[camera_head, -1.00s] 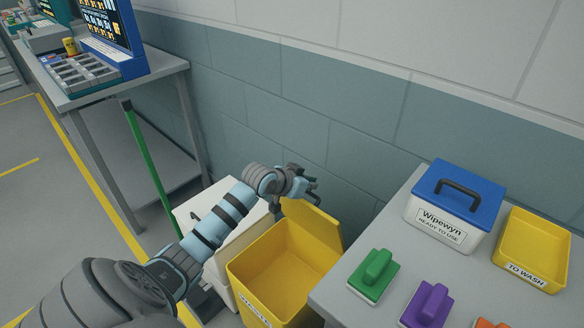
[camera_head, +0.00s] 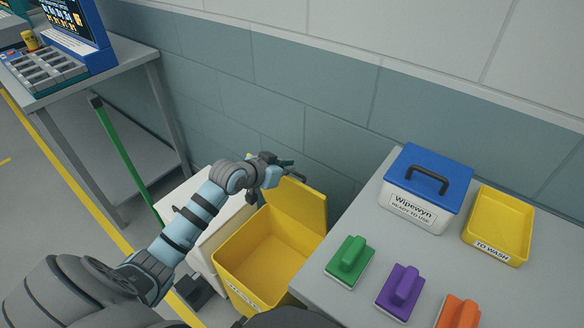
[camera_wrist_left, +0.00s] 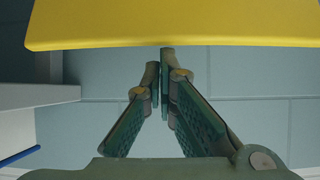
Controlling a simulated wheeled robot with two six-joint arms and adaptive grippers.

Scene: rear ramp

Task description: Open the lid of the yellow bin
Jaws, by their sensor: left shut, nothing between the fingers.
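The yellow bin (camera_head: 262,252) stands on the floor between a white bin and the grey table, its inside visible and empty. Its yellow lid (camera_head: 302,207) is raised and stands up at the back of the bin, near the wall. My left gripper (camera_head: 302,176) is at the top edge of the lid, with its fingers shut and nothing between them. In the left wrist view the fingertips (camera_wrist_left: 163,60) come together just at the edge of a yellow panel, the lid (camera_wrist_left: 170,22); whether they touch it I cannot tell. My right gripper is not in view.
The grey table (camera_head: 345,300) at right holds a blue-lidded wipe box (camera_head: 428,195), a yellow tray (camera_head: 497,228) and green, purple and orange brushes. A white bin (camera_head: 228,222) stands left of the yellow bin. A green pole (camera_head: 125,160) leans by the far table. The wall is close behind.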

